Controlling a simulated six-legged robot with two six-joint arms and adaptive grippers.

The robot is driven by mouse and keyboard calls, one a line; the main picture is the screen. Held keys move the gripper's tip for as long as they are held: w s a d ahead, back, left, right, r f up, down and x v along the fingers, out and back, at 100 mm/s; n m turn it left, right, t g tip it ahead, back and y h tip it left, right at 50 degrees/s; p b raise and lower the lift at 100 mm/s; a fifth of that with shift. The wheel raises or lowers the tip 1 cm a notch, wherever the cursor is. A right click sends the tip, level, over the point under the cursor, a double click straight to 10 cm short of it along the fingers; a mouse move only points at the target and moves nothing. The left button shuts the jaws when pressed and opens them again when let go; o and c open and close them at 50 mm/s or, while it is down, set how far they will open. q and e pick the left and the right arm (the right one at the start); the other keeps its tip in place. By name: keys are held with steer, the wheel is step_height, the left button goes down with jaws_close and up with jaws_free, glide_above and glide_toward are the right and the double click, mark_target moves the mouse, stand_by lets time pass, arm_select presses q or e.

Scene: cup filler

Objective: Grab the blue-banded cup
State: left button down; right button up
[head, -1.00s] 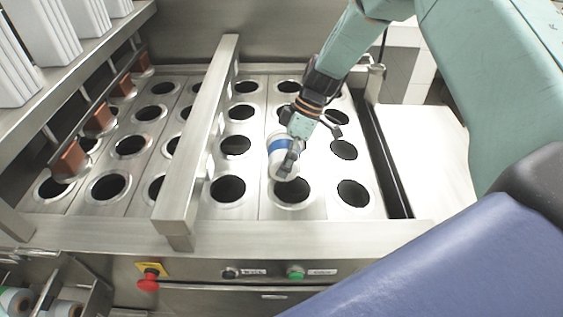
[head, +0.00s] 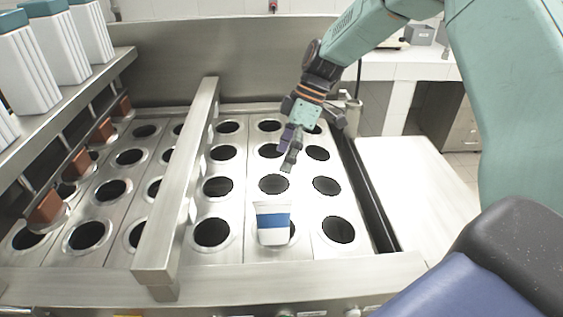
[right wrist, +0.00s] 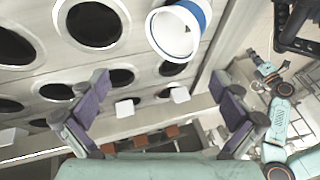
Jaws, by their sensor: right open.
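The blue-banded cup (head: 272,222) is white and upright at the front row of the machine's holes, partly covering one hole. I cannot tell whether it sits in the hole. In the right wrist view the cup (right wrist: 178,32) is at the top, its open mouth showing. My right gripper (head: 287,152) is open and empty, behind and above the cup, apart from it. Its spread fingers (right wrist: 163,110) show in the wrist view with nothing between them. My left gripper (right wrist: 267,72) appears small at the right of the wrist view, its jaws too small to read.
A raised metal bar (head: 183,185) crosses the hole plate left of the cup. Brown blocks (head: 78,164) hang under a shelf at the left, with white stacks (head: 25,65) on it. A pale counter (head: 410,190) is clear at the right.

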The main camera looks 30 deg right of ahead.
steer(key=shift+x, duration=2.85)
